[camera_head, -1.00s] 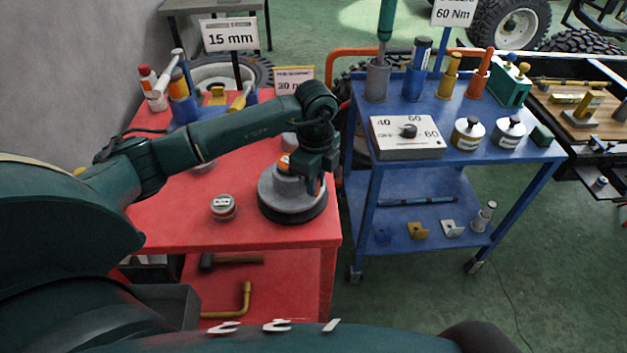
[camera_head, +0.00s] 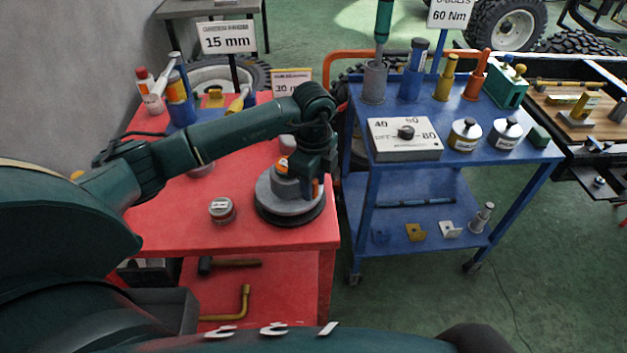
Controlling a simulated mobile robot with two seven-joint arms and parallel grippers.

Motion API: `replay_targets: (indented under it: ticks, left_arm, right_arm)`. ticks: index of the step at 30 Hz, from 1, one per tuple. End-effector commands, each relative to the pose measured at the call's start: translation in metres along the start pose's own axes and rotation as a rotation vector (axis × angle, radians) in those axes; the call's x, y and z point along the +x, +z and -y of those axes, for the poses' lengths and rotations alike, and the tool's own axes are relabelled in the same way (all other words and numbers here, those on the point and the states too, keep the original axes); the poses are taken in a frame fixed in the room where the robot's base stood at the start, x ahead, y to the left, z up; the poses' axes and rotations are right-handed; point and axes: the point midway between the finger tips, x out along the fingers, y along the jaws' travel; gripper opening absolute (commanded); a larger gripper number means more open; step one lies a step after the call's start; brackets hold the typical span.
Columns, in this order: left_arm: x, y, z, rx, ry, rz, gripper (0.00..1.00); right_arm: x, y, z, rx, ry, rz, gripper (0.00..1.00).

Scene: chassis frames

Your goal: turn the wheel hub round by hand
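The wheel hub (camera_head: 290,207) is a grey round piece on a dark base, standing near the right front of the red table (camera_head: 175,224). My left gripper (camera_head: 308,192) reaches in from the left and points down at the hub's right upper side. Orange parts show at its fingers beside the hub's raised centre. The gripper's body hides part of the hub, and I cannot tell whether the fingers are open or closed on it. My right gripper is not in view.
A small labelled tin (camera_head: 222,211) stands left of the hub. Bottles and holders crowd the table's back. The blue cart (camera_head: 455,171) stands close on the right, with a dial box (camera_head: 404,139) on top. The table's front left is clear.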

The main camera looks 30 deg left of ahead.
Motion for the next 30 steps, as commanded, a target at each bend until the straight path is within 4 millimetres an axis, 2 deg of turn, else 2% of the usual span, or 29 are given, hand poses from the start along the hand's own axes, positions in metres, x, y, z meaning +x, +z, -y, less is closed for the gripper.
replay_targets:
  ticks: [6,10,24,30]
  left_arm:
    - [-0.001,0.000,0.000,0.001,0.001,0.000,0.38]
    - [-0.011,0.000,0.001,0.001,-0.003,-0.001,0.38]
    - [-0.107,0.000,0.001,0.001,-0.004,0.000,0.38]
    - [-0.128,0.000,0.000,-0.001,-0.001,0.000,0.38]
  right_arm:
    - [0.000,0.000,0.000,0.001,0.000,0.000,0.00]
    - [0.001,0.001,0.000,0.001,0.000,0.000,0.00]
    - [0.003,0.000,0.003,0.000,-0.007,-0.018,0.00]
    - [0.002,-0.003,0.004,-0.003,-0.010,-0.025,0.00]
